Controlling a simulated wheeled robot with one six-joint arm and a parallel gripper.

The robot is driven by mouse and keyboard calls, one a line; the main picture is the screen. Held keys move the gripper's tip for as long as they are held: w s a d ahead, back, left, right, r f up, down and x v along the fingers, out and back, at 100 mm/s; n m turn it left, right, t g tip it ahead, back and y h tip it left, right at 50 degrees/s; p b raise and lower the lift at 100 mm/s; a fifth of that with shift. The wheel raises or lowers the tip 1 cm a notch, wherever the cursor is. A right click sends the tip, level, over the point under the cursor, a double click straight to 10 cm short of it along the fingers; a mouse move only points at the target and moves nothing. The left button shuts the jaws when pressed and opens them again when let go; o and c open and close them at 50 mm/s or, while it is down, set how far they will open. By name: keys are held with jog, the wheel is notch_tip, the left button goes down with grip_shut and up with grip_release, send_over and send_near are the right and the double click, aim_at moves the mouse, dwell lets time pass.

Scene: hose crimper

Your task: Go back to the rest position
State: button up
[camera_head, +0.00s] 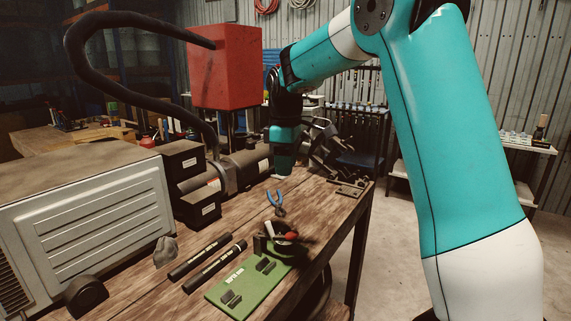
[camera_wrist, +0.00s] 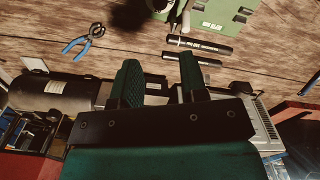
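My gripper (camera_wrist: 160,70) shows in the wrist view with its two green-padded fingers apart and nothing held between them. Blue-handled pliers (camera_head: 276,203) lie on the bench, apart from my gripper, and also show in the wrist view (camera_wrist: 83,41). A dark crimper-like machine (camera_head: 247,165) stands at the back of the bench, left of my wrist.
A green mat (camera_head: 222,294) with small dark holders lies at the bench's front right, beside two black tubes (camera_head: 200,255). A grey vented unit (camera_head: 90,220), black boxes (camera_head: 197,203), a red box (camera_head: 225,65) and a thick curved hose (camera_head: 125,82) fill the left and back.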

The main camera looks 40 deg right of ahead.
jog(key=shift+a, duration=0.1)
dwell(0.3)
jog(key=s+a+y, duration=0.1)
jog(key=s+a, duration=1)
jog(key=a, duration=0.3)
jog(key=s+a+f+y, duration=0.1)
jog(key=s+a, duration=0.4)
jog(key=s, duration=0.3)
jog(key=s+a+f+m+y, duration=0.1)
jog(key=s+a+y, duration=0.1)
jog(key=s+a, duration=0.3)
jog(key=s, duration=0.4)
jog(key=shift+w+d, duration=0.1)
